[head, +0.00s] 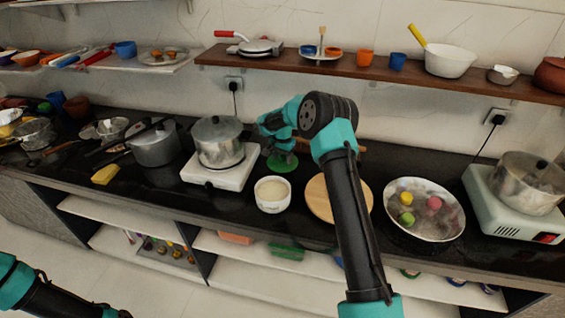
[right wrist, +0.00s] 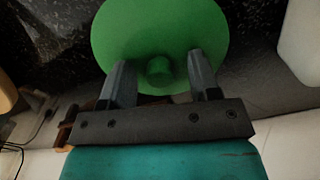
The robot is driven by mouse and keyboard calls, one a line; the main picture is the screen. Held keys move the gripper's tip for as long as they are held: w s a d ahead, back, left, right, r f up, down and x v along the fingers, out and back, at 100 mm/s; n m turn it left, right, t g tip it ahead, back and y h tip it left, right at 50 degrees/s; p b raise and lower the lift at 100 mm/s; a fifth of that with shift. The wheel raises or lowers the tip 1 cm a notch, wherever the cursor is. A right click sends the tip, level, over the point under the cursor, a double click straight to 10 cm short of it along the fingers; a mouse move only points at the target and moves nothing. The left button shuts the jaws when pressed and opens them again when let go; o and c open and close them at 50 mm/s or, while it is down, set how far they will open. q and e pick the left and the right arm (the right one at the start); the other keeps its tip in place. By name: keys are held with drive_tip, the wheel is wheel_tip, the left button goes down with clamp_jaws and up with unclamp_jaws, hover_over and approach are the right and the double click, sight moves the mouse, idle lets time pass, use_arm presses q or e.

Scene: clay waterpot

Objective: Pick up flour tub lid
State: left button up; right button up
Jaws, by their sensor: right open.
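The green flour tub lid (head: 283,164) lies on the dark counter behind the white flour tub (head: 272,194), which is open and shows pale flour. In the right wrist view the lid is a green disc (right wrist: 125,35) with a round knob (right wrist: 159,69) facing the gripper. My right gripper (head: 283,148) is just above the lid. It also shows in the right wrist view (right wrist: 159,76), open, with one finger on each side of the knob and gaps between. Only part of my left arm shows at the lower left; its fingers are out of frame.
A steel pot (head: 218,145) on a white stove (head: 222,174) stands left of the lid. A round wooden board (head: 317,199) lies to the right, partly hidden by my right arm. A pan (head: 445,211) with coloured pieces is farther right. A wooden shelf (head: 410,75) runs above.

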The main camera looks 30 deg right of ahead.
sight(282, 156)
drive_tip(key=c, duration=1)
drive_tip(key=shift+r, duration=0.1)
wheel_tip(282, 156, up, 10)
drive_tip(key=shift+f, duration=0.1)
idle(0.7)
